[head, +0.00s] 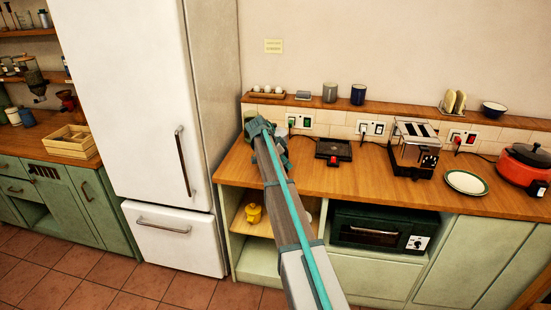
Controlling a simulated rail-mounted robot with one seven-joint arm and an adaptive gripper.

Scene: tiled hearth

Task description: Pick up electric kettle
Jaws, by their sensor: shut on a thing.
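My gripper (258,127) is at the left end of the wooden counter, beside the fridge, seen from behind along my arm. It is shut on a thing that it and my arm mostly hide. A small grey-green part (249,116) shows just beyond the gripper, against the wall tiles. I take this to be the electric kettle, but its shape, handle and spout cannot be made out. Whether it touches the counter cannot be told.
The white fridge (130,90) stands close on the left. A black appliance (333,150), a toaster (414,147), a plate (466,182) and a red cooker (524,168) are on the counter (370,180). A ledge with cups (357,94) runs behind. Below are a yellow pot (253,213) and an oven (376,232).

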